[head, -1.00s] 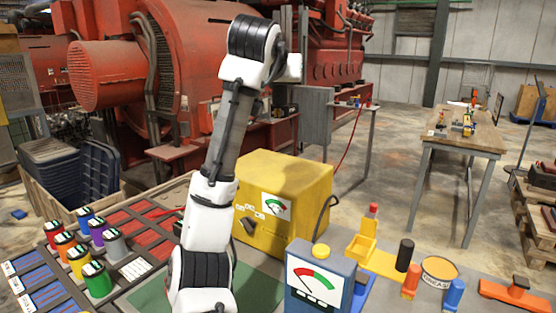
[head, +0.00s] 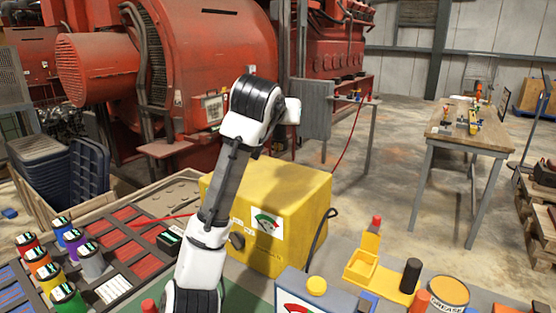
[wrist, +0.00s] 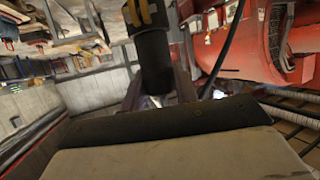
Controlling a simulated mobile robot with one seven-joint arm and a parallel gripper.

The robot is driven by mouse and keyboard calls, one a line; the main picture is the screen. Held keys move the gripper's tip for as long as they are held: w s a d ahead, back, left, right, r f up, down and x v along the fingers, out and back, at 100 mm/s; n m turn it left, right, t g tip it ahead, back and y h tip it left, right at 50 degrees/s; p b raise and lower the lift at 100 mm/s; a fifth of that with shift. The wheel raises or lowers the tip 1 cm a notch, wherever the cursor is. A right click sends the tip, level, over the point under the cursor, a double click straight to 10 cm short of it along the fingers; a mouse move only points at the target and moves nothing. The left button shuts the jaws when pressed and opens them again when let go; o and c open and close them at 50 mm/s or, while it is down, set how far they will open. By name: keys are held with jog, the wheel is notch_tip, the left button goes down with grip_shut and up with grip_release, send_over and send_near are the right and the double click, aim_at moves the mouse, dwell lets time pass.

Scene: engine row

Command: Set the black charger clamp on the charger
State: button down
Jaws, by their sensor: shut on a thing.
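In the wrist view, my gripper (wrist: 158,90) is shut on a dark cylindrical piece with yellow stripes at its far end, which looks like the black charger clamp (wrist: 153,62). A black cable (wrist: 222,50) runs beside it. In the head view my arm rises over the left side of the yellow charger (head: 300,205); my gripper and the clamp are not visible there. The charger is a box with a dial face and a dark knob on its front, and a black cord at its right side.
Left of my arm stand several coloured labelled spools (head: 67,298) and a tray with red compartments. In front right are a blue-grey meter (head: 290,290), a yellow holder (head: 365,265) and a grease tin (head: 448,291). The red engine (head: 230,60) stands behind.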

notch_tip(320, 180, down, 11)
jog(key=shift+r+p, duration=0.1)
jog(key=shift+p, duration=0.55)
jog(key=c, duration=1.1)
grip_release()
jog(key=b+v, duration=0.3)
jog(key=v, duration=0.9)
